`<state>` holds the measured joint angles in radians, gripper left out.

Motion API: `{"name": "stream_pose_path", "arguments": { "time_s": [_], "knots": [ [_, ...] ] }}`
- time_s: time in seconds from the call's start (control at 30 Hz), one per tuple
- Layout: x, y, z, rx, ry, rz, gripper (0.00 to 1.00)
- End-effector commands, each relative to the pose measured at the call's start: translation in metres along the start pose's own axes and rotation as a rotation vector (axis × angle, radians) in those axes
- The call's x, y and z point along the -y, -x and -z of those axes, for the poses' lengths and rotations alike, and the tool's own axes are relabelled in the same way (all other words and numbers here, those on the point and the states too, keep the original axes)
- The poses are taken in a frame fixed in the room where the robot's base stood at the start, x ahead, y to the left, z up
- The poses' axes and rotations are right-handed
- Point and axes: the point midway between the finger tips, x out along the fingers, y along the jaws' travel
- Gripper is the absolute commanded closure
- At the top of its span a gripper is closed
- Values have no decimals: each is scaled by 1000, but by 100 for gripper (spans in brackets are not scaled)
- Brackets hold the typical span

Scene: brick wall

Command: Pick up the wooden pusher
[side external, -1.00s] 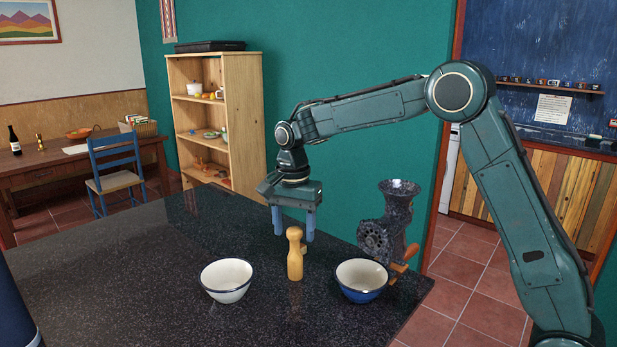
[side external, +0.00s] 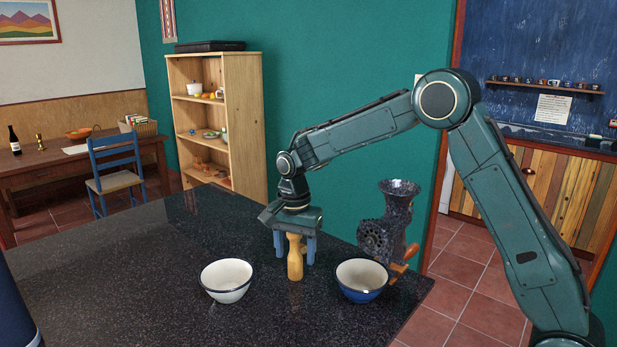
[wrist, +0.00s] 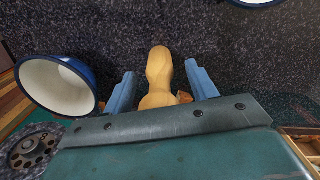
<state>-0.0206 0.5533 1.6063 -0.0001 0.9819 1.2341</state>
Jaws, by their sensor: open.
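The wooden pusher (side external: 295,264) is a light, turned wooden piece standing upright on the dark speckled counter, between two bowls. My gripper (side external: 295,250) is above it, with the blue fingers reaching down on either side of its upper part. In the wrist view the pusher (wrist: 160,76) lies between the two blue fingers of my gripper (wrist: 161,86), with a gap on each side. The gripper is open. The pusher's top is hidden under the gripper body.
A white bowl (side external: 227,292) stands to the left and a blue bowl (side external: 362,292) to the right. A dark speckled grinder (side external: 385,235) with a wooden handle stands behind the blue bowl. The counter (side external: 110,270) is clear on the left.

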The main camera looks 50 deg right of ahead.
Motion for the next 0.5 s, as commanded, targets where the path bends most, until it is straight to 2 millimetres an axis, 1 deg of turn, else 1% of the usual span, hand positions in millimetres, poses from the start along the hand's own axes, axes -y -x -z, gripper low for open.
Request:
{"name": "stream_pose_path", "arguments": {
  "time_s": [0.4, 0.43, 0.5],
  "knots": [
    [0, 0, 0, 0, 0, 0, 43],
    [0, 0, 0, 0, 0, 0, 46],
    [0, 0, 0, 0, 0, 0, 60]
  ]
}}
